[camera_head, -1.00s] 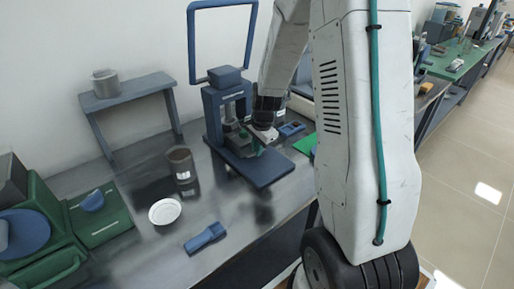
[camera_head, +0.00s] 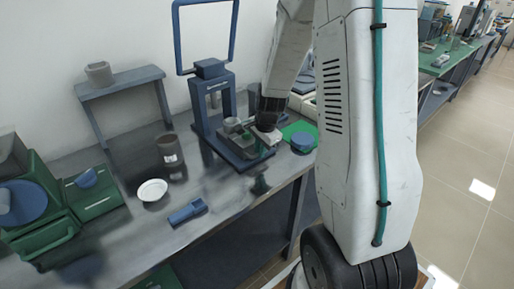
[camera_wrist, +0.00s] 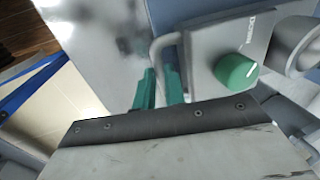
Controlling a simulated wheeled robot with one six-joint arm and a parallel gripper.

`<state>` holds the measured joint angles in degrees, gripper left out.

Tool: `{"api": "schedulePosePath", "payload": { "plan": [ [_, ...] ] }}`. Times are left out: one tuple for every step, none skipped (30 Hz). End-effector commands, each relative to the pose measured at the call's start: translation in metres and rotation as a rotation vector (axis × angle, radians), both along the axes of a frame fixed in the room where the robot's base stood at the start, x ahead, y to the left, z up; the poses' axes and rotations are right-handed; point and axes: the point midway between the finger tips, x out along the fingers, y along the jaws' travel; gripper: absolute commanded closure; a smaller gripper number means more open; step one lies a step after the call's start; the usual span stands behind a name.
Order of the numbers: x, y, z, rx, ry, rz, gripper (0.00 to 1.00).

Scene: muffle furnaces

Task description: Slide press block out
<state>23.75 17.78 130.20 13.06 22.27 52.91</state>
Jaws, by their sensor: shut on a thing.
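The press (camera_head: 212,105) is a blue upright frame with a tall loop handle, standing on the bench. The press block (camera_head: 236,136) is grey and lies on the press's blue base, toward its front right. In the wrist view the block (camera_wrist: 205,72) shows a label, a green knob (camera_wrist: 238,71) and a grey bent handle (camera_wrist: 160,42) on its side. My gripper (camera_wrist: 160,88) has green fingers shut on that handle. In the head view my gripper (camera_head: 267,141) is at the block's right end; its fingertips are hard to make out there.
A blue round object (camera_head: 303,143) sits on a green mat (camera_head: 291,129) right of my gripper. A brown jar (camera_head: 170,152), a white dish (camera_head: 152,190) and a blue tool (camera_head: 187,211) lie left of the press. A small stand (camera_head: 120,84) is behind.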

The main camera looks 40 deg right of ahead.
Motion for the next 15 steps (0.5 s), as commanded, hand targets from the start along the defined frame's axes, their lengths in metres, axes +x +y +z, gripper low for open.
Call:
{"api": "schedulePosePath", "payload": {
  "plan": [
    [-0.0034, -0.0004, -0.0009, 0.001, 0.005, 0.000, 1.00],
    [-0.0036, -0.0001, -0.0010, 0.001, 0.005, 0.000, 1.00],
    [-0.0038, 0.0003, -0.0011, 0.001, 0.005, 0.001, 1.00],
    [-0.0039, 0.0006, -0.0012, 0.000, 0.006, 0.002, 1.00],
    [-0.0039, 0.0009, -0.0013, 0.000, 0.006, 0.002, 1.00],
    [-0.0042, 0.0012, -0.0013, 0.000, 0.007, 0.003, 1.00],
    [-0.0042, 0.0014, -0.0015, 0.000, 0.007, 0.003, 1.00],
    [-0.0042, 0.0020, -0.0015, 0.001, 0.008, 0.004, 1.00],
    [-0.0045, 0.0022, -0.0017, 0.001, 0.009, 0.005, 0.80],
    [-0.0046, 0.0022, -0.0017, 0.001, 0.009, 0.005, 0.72],
    [-0.0044, 0.0022, -0.0017, 0.001, 0.008, 0.005, 0.67],
    [-0.0038, 0.0028, -0.0016, 0.001, 0.007, 0.005, 0.67],
    [-0.0035, 0.0034, -0.0015, 0.001, 0.007, 0.006, 0.67],
    [-0.0030, 0.0039, -0.0014, 0.000, 0.006, 0.007, 0.67],
    [-0.0025, 0.0044, -0.0012, 0.000, 0.006, 0.008, 0.67]
  ]
}}
